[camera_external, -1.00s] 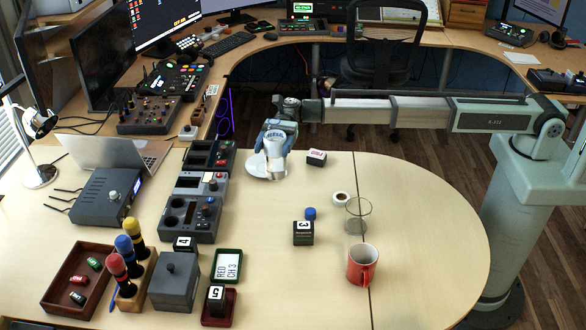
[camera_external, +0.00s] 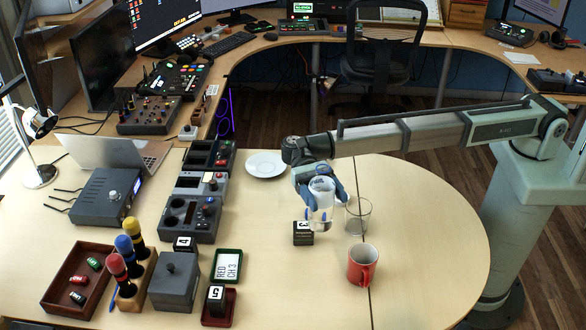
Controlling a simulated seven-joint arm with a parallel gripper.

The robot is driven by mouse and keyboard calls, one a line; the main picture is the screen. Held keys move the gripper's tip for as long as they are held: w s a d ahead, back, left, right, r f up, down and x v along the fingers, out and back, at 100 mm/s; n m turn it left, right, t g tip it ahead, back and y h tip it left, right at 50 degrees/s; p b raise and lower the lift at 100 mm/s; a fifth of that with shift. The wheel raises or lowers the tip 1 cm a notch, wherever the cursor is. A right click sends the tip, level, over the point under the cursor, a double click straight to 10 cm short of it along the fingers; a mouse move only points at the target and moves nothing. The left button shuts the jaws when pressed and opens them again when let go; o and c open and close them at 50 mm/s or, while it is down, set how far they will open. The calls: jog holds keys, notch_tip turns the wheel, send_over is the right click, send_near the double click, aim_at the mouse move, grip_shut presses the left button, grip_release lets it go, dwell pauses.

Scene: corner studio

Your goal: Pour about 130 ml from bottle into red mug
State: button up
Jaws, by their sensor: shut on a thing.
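The red mug (camera_external: 362,264) stands upright on the front right of the table, its handle toward the front. My gripper (camera_external: 320,188) is shut on the bottle (camera_external: 321,198), a clear, pale-labelled one. The bottle looks roughly upright, behind and to the left of the mug and apart from it. I cannot tell the liquid level or the exact height of the bottle's base above the table.
An empty-looking clear glass (camera_external: 358,216) stands just right of the bottle, behind the mug. A dark block marked 3 (camera_external: 303,233) is close below the bottle. A white saucer (camera_external: 265,164) lies at the back. The table right of the mug is clear.

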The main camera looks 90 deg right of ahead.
jog(key=shift+s+a+n+g+h, duration=0.3)
jog(key=shift+s+a+n+g, duration=0.15)
jog(key=shift+s+a, duration=0.3)
jog(key=shift+s+a+f, duration=0.1)
jog(key=shift+f, duration=0.1)
notch_tip(320, 180, down, 13)
jog(key=shift+n, duration=0.25)
